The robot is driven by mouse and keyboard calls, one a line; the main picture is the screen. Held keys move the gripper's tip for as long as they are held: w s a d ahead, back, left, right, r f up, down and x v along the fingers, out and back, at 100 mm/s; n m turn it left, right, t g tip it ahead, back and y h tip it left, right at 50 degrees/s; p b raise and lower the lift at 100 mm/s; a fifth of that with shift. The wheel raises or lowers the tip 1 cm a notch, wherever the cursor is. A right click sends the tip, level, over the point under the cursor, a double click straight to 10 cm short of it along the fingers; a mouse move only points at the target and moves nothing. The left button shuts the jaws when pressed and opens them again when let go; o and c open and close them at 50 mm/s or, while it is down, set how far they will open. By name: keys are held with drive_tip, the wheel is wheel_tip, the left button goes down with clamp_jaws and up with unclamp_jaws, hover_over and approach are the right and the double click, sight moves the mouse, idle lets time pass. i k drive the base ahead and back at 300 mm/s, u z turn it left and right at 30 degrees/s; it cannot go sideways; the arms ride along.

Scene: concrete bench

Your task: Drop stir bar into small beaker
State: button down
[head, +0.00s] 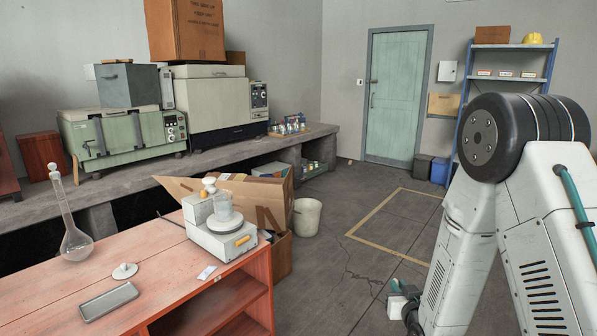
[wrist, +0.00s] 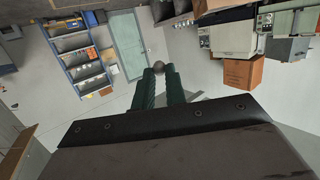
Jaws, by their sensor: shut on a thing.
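The small clear beaker (head: 222,207) stands upright on the white plate of a stirrer (head: 222,238), on the red bench. My gripper (wrist: 158,72) shows in the wrist view with its dark green fingers nearly together. They are shut on a small grey rounded thing at their tips, which I take to be the stir bar (wrist: 158,65), seen end-on. Most of it is hidden between the fingers. My gripper points across the room toward the door and shelf, with no beaker in the wrist view. I cannot make out the fingertips in the head view.
On the red bench (head: 165,283) stand a long-necked glass flask (head: 75,242), a white disc with a knob (head: 124,270), a grey tray (head: 109,300) and a small white card (head: 207,272). A cardboard box (head: 277,213) and white bin (head: 307,217) stand behind. The floor right of the bench is open.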

sight(224, 218)
drive_tip(key=z, duration=1.15)
drive_tip(key=i, duration=0.85)
drive_tip(key=u, duration=0.95)
drive_tip(key=i, duration=0.85)
drive_tip(key=u, duration=0.9)
